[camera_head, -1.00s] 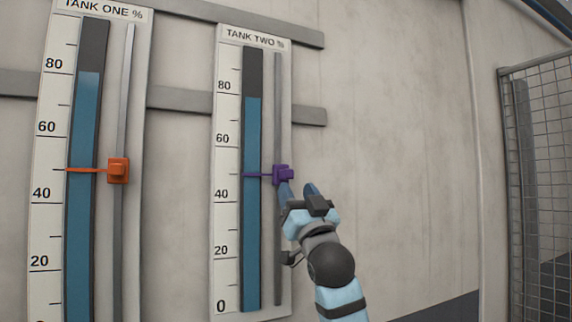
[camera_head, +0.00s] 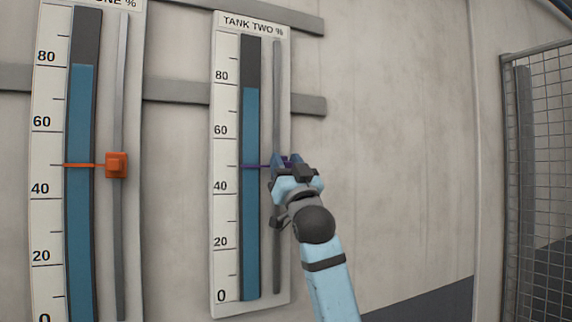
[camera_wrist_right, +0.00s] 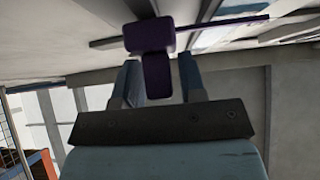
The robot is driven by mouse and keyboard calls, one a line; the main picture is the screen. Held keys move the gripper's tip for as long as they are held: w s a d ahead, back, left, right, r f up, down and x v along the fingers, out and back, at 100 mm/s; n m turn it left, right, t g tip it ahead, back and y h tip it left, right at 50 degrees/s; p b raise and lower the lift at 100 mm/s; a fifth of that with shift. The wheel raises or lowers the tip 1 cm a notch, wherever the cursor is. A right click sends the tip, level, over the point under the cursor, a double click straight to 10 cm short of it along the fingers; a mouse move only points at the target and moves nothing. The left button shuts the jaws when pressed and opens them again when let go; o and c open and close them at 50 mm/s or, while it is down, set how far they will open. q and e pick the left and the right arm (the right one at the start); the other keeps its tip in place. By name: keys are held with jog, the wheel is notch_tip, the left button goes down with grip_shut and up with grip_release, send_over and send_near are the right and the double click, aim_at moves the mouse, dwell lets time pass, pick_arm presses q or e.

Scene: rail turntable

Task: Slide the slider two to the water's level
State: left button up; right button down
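The purple slider two (camera_head: 288,160) sits on the rail of the tank two gauge (camera_head: 225,160). Its thin pointer reads between 40 and 60, a little under the middle. The blue water column (camera_head: 250,130) of tank two tops out a little below 80, well above the pointer. My right gripper (camera_head: 284,164) is at the slider and hides most of it. In the right wrist view the purple knob (camera_wrist_right: 157,75) stands between the two blue fingers, which are apart with a gap showing at the right finger. My left gripper is not in view.
The tank one gauge (camera_head: 48,150) stands to the left, with an orange slider (camera_head: 116,165) between 40 and 60. Grey horizontal rails (camera_head: 180,89) run behind the gauges. A wire mesh fence (camera_head: 540,160) is at the right. The wall between is bare.

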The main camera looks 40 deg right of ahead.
send_near(286, 84)
notch_tip(286, 84, up, 5)
jog(key=w+a, duration=0.2)
jog(key=shift+w+r, duration=0.1)
dwell(0.3)
jog(key=c, duration=1)
grip_release()
jog(key=shift+o, duration=0.2)
jog(key=shift+a, duration=0.1)
jog(key=b+v, duration=0.6)
jog(key=v, duration=0.7)
jog(key=shift+s+f, duration=0.3)
